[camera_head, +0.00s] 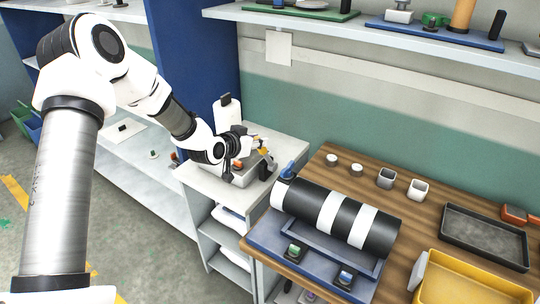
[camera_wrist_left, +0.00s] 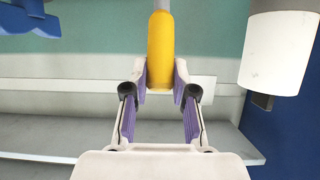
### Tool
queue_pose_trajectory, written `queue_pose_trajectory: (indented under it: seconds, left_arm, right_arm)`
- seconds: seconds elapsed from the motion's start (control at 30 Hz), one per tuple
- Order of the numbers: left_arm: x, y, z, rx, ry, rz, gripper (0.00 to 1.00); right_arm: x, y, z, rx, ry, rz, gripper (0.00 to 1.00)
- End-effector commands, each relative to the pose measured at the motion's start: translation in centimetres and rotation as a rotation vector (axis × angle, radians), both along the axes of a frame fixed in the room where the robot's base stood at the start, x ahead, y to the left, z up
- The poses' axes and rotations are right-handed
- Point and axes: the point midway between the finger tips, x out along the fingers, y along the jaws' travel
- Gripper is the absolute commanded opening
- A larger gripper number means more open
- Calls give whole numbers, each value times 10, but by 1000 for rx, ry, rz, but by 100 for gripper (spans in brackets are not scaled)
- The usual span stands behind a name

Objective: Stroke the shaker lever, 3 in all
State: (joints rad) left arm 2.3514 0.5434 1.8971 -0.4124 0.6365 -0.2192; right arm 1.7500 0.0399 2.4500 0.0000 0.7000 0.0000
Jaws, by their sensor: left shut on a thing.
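My left gripper (camera_head: 243,147) reaches over the small machine (camera_head: 247,172) on the white cabinet. In the left wrist view my left gripper (camera_wrist_left: 160,88) is shut on the yellow grip of the lever (camera_wrist_left: 160,45), with one purple-padded finger on each side. The grip stands upright in that picture, and a grey rod shows above it. In the head view the gripper and wrist hide most of the lever. My right gripper is in neither view.
A white cylinder (camera_head: 228,113) stands close behind the gripper; it also shows in the left wrist view (camera_wrist_left: 278,50). A blue part (camera_wrist_left: 35,14) is at that view's upper left. Right of the cabinet, a wooden table (camera_head: 320,165) holds a black-and-white roller (camera_head: 335,215) and trays.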

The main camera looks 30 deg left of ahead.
Motion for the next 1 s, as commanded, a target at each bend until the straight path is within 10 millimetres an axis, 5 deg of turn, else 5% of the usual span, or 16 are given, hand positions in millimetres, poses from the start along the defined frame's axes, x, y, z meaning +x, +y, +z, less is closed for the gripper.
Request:
queue_pose_trajectory:
  seconds: [0.6,1.0]
  left_arm:
    - [-42,3,-34,-4,6,1,0]
    - [-47,3,-38,-2,6,0,0]
  right_arm:
    - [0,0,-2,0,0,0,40]
    - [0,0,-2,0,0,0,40]
